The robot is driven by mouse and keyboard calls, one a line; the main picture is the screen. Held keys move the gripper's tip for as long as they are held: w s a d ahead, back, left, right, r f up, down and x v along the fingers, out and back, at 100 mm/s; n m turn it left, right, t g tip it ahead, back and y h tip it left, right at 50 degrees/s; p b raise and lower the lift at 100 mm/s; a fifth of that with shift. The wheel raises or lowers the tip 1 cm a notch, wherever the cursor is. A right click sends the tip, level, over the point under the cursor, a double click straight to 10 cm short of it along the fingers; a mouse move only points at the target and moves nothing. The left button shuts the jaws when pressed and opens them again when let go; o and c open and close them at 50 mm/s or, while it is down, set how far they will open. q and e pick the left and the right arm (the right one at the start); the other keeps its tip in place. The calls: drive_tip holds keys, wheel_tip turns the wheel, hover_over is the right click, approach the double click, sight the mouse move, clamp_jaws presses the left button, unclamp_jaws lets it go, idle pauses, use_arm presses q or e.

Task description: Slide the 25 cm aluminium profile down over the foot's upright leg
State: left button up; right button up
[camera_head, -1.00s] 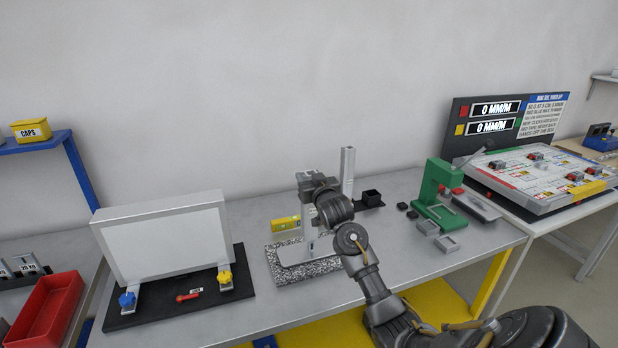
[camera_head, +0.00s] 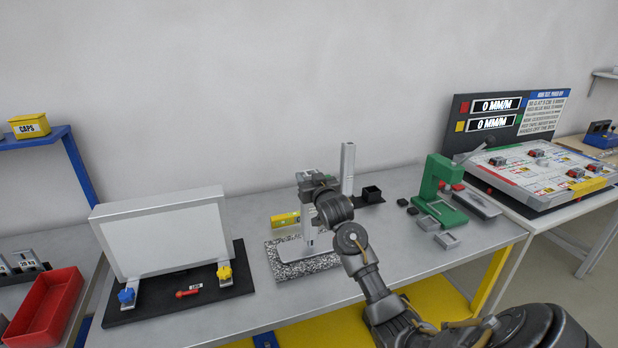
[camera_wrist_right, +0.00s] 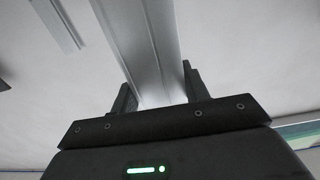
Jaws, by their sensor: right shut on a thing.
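My right gripper (camera_head: 308,186) is shut on the aluminium profile (camera_head: 307,222), which stands roughly upright in it above the speckled stone plate (camera_head: 309,268). In the right wrist view the silver profile (camera_wrist_right: 146,45) runs up from between the two dark fingers (camera_wrist_right: 158,97). The foot (camera_head: 287,252) is a pale flat piece on the speckled plate, under the held profile. Its upright leg cannot be told apart from the profile at this size, so I cannot tell how far one sits over the other. My left gripper is not in view.
A white panel (camera_head: 165,240) stands left; a green press (camera_head: 436,188) stands right. The front table strip is clear.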

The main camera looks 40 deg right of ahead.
drive_tip(key=shift+f+b, duration=1.1)
drive_tip(key=shift+f, duration=0.9)
drive_tip(key=o, duration=1.5)
drive_tip(key=b+v, duration=0.2)
drive_tip(key=v, duration=0.8)
drive_tip(key=shift+s+a+b, duration=0.2)
drive_tip(key=shift+s+b, duration=0.15)
drive_tip(key=shift+b, duration=0.05)
